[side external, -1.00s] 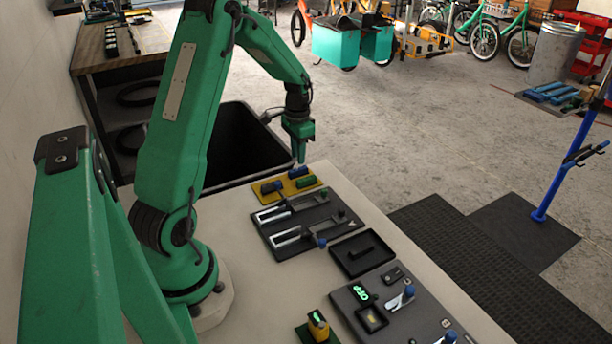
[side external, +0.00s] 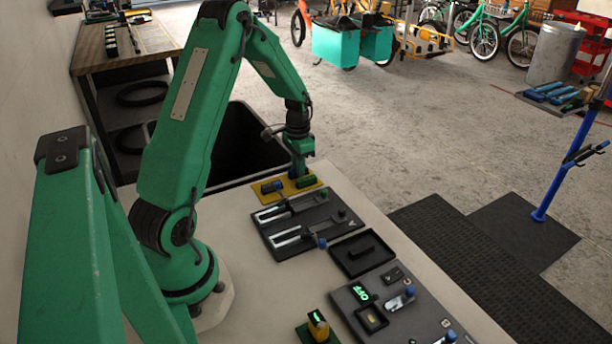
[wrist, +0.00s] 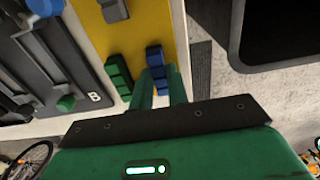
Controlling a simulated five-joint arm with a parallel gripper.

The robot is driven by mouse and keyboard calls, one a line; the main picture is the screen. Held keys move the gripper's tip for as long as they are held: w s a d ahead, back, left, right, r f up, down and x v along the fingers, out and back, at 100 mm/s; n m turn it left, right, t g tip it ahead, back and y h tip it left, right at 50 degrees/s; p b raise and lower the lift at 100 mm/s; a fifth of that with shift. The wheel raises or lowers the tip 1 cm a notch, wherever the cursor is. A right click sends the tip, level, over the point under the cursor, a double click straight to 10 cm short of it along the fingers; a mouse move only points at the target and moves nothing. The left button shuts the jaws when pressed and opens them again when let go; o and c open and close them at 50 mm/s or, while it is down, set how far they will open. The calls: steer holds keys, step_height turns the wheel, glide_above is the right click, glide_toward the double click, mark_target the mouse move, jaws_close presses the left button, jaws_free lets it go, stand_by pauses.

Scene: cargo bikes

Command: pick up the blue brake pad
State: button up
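The blue brake pad (wrist: 154,57) stands on a yellow board beside a green pad (wrist: 117,75) in the wrist view. My gripper (wrist: 160,76) is low over the board, with one green finger on each side of the blue pad. I cannot tell whether the fingers press on it. In the side external view my gripper (side external: 299,173) reaches down to the far end of the yellow board (side external: 287,189) and hides most of the pad there.
A dark slider panel (side external: 305,222) and a black tray (side external: 362,254) are nearer on the bench. A black bin (side external: 245,150) stands behind the bench.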

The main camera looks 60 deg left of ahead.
jaws_close()
steer(key=shift+r, duration=0.15)
steer(key=shift+r, duration=3.35)
